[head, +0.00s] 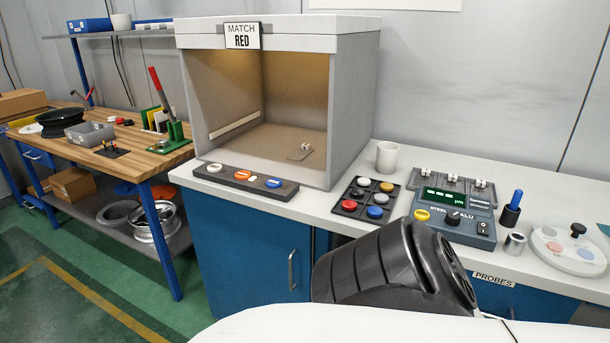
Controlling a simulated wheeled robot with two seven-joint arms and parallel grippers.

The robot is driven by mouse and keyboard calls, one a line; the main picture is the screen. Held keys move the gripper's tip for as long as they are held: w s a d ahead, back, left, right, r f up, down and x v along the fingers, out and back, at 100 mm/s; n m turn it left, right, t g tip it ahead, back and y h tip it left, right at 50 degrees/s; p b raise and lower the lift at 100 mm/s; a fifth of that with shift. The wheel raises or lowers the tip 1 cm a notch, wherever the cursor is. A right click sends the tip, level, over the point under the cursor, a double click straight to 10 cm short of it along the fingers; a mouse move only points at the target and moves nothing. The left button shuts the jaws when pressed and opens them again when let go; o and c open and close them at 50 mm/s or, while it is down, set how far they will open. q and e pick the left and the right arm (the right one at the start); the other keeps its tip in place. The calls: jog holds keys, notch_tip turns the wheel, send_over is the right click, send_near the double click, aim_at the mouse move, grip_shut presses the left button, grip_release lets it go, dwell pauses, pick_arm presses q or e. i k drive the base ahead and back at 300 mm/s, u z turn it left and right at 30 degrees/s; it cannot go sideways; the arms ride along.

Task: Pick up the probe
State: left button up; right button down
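What looks like the probe is a blue-handled piece with a dark lower part (511,208), standing upright on the white counter at the right. It is just right of the grey meter box (453,207), which has a green display. A small metal cup (515,244) stands in front of it. A label reading PROBES (493,279) is on the counter's front edge below. Neither of my grippers shows in the head view.
A round pale tray (543,248) with coloured discs lies at the right. A black tray of coloured caps (341,211), a white cup (387,157) and an open light booth marked MATCH RED (356,110) stand further left. A wooden workbench (135,150) is at far left.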

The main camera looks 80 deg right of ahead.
aim_at(517, 193)
jog(key=z, duration=2.15)
